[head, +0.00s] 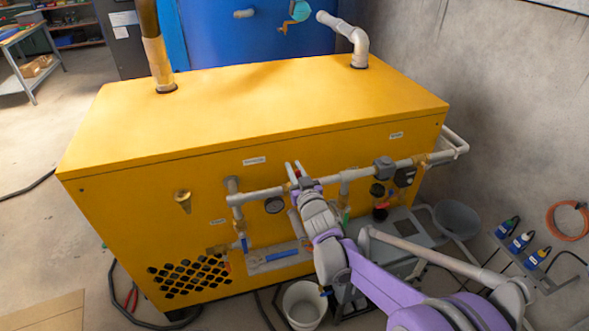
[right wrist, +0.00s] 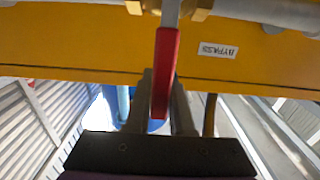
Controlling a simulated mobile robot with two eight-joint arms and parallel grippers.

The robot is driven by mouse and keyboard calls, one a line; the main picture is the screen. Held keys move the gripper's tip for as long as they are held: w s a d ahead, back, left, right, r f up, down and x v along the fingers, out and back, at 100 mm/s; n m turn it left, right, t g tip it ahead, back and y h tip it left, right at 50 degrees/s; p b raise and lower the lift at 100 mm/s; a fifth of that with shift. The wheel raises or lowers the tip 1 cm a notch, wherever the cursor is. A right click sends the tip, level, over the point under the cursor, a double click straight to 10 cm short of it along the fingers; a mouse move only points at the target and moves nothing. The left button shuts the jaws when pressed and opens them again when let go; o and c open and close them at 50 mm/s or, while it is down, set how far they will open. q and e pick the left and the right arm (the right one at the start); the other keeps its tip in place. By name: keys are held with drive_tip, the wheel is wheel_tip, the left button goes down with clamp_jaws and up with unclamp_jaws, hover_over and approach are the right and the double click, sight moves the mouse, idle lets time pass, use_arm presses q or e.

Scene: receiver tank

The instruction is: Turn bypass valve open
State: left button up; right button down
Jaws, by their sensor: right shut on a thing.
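In the right wrist view the bypass valve's red lever handle (right wrist: 166,75) lies lengthwise between the two fingers of my right gripper (right wrist: 163,88), which is shut on it. The handle's metal stem meets the grey pipe and brass fittings at the top of that view. A white BYPASS label (right wrist: 218,50) shows upside down on the yellow panel beside it. In the head view my right gripper (head: 293,170) is at the horizontal pipe on the front of the yellow cabinet (head: 270,100), and mostly hides the valve. My left gripper is in no view.
Grey pipes (head: 345,184) with gauges run along the cabinet's front. A white bucket (head: 304,306) stands on the floor below my right arm. A concrete wall (head: 500,110) is close on the right. Hoses and cables lie on the floor; open floor is at the left.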

drive_tip(key=shift+a, duration=0.15)
drive_tip(key=shift+s+a+n+p, duration=0.2)
drive_tip(key=shift+a+n+p, duration=0.35)
drive_tip(key=shift+n, duration=0.25)
drive_tip(key=shift+s+a+f+n+p, duration=0.1)
drive_tip(key=shift+s+a+n+p, duration=0.1)
drive_tip(key=shift+a+n, duration=0.3)
drive_tip(key=shift+s+a+f+n+p, duration=0.1)
drive_tip(key=shift+a+n+p, duration=0.15)
drive_tip(key=shift+n, duration=0.35)
drive_tip(key=shift+s+a+f+n, duration=0.15)
drive_tip(key=shift+a+f+n, duration=0.3)
drive_tip(key=shift+n, duration=0.35)
drive_tip(key=shift+s+a+f+n, duration=0.2)
drive_tip(key=shift+a+n, duration=0.35)
drive_tip(key=shift+n, duration=0.25)
drive_tip(key=c, duration=0.8)
unclamp_jaws()
